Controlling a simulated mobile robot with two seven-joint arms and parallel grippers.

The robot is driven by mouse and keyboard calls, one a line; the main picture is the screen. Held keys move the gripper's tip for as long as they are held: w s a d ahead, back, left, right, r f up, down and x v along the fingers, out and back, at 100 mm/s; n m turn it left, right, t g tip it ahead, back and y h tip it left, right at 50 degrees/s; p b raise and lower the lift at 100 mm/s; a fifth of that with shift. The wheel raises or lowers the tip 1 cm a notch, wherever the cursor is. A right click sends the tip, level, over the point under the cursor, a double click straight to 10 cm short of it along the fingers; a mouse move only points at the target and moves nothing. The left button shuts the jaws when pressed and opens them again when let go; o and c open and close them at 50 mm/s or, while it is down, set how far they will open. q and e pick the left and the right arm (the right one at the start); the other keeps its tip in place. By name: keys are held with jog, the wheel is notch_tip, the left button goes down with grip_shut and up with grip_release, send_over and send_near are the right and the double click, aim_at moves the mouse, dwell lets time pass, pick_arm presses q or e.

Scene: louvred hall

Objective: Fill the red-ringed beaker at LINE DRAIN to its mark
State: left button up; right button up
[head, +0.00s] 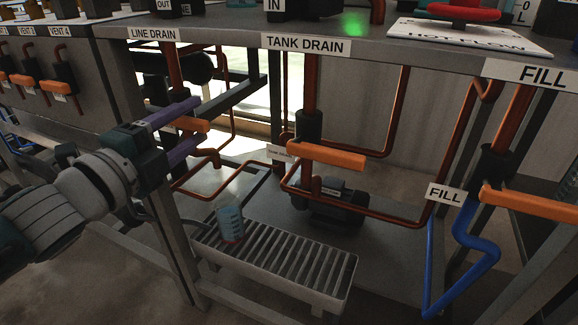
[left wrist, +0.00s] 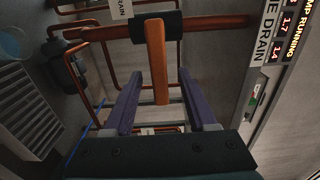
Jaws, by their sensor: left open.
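The beaker (head: 230,222) stands upright on the left end of the slatted drip tray (head: 345,283), with a red band near its base. It looks bluish with markings; I cannot tell the liquid level. Part of it shows in the left wrist view (left wrist: 12,42). The LINE DRAIN sign (head: 154,34) is on the bench edge above the orange valve handle (head: 195,125). My left gripper (head: 192,121) is open, its purple fingers on either side of that handle. In the left wrist view the handle (left wrist: 157,65) lies between the fingers with gaps. My right gripper is out of view.
The TANK DRAIN handle (head: 327,154) and the FILL handle (head: 528,202) are to the right. Copper pipes (head: 400,110) and a dark pump (head: 330,205) fill the space under the bench. A bench leg (head: 172,240) stands left of the tray.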

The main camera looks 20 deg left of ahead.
pick_arm(q)
jog(key=s+p, duration=0.2)
jog(key=s, duration=0.4)
jog(key=shift+s+a, duration=0.2)
jog(key=shift+s, duration=0.2)
jog(key=s+p, duration=0.1)
jog(key=s, duration=0.9)
jog(key=shift+a, duration=0.4)
jog(key=shift+r+p, duration=0.15)
jog(key=shift+p, duration=0.2)
